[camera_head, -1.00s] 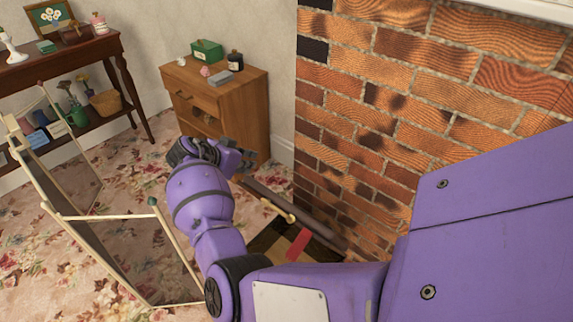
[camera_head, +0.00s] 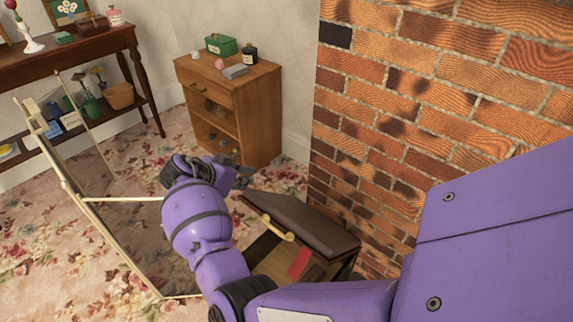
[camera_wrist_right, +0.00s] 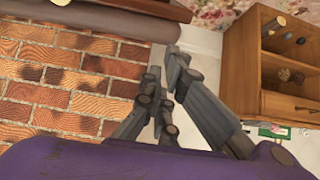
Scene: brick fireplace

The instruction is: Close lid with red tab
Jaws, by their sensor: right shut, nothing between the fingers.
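A box with a dark brown padded lid (camera_head: 315,222) stands beside the brick wall. The lid is partly open and tilted above the box's wooden interior (camera_head: 265,255). A pale handle (camera_head: 278,228) runs along the lid's edge, and the red tab (camera_head: 298,263) shows below the lid. My right gripper (camera_head: 246,178) is shut and empty, just beyond the lid's far left end; I cannot tell if it touches the lid. In the right wrist view its fingers (camera_wrist_right: 165,88) are in front of the wall, with a brown strip, likely the lid (camera_wrist_right: 155,8), at the top. My left gripper is out of view.
The brick wall (camera_head: 450,90) rises close on the right. A wooden cabinet (camera_head: 262,105) stands behind, with small items on top. A side table (camera_head: 90,40) is at the back left. A folding screen (camera_head: 130,235) stands on the floral carpet at left.

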